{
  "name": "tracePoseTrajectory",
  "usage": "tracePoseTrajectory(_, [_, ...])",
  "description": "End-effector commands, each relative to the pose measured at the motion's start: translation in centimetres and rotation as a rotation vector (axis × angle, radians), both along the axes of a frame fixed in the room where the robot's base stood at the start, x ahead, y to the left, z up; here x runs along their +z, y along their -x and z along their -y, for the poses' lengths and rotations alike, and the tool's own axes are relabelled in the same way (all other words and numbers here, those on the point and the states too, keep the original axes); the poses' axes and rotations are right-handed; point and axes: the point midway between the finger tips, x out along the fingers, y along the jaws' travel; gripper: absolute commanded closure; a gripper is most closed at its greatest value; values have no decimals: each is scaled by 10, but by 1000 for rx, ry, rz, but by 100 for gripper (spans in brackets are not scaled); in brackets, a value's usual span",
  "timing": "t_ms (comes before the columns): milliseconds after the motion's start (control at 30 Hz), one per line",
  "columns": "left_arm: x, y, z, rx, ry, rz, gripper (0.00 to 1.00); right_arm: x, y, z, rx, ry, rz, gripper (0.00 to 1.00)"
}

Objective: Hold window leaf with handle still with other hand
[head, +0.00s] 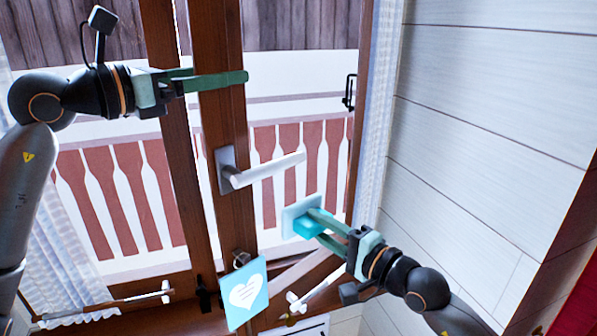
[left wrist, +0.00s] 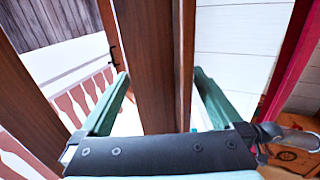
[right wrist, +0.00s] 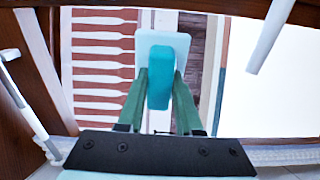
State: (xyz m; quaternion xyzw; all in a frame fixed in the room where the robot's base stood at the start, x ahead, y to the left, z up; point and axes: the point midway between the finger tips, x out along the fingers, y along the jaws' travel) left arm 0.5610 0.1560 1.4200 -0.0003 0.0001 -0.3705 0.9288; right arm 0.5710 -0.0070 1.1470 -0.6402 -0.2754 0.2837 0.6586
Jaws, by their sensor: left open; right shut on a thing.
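The window leaf with the handle has a brown wooden frame (head: 229,135) and a pale lever handle (head: 264,172) pointing right. My left gripper (head: 222,78) is open at the leaf's upright, above the handle. In the left wrist view the brown upright (left wrist: 147,70) stands between the spread fingers (left wrist: 160,82); I cannot tell whether they touch it. My right gripper (head: 314,226) is shut on a teal block with a pale blue plate (head: 291,215), right of and below the handle. The plate also shows in the right wrist view (right wrist: 183,35). I cannot tell if it touches the glass.
A light blue card with a white heart (head: 246,294) hangs below the handle. A second brown upright (head: 172,130) stands to the left. White curtains (head: 64,240) flank the window. A white plank wall (head: 480,130) is on the right. A red-and-white railing (head: 120,195) shows through the window.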

Motion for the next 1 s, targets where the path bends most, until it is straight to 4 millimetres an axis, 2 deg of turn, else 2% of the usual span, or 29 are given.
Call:
tracePoseTrajectory(233, [-2,5,-7,4,-1,3,0,-5,0,0,0,-1,1,100])
tracePoseTrajectory(800, [-2,55,-54,4,-1,1,0,-35,0,0,0,-1,1,100])
tracePoseTrajectory(1000, [-1,65,-62,1,0,1,0,-38,0,0,0,-1,1,100])
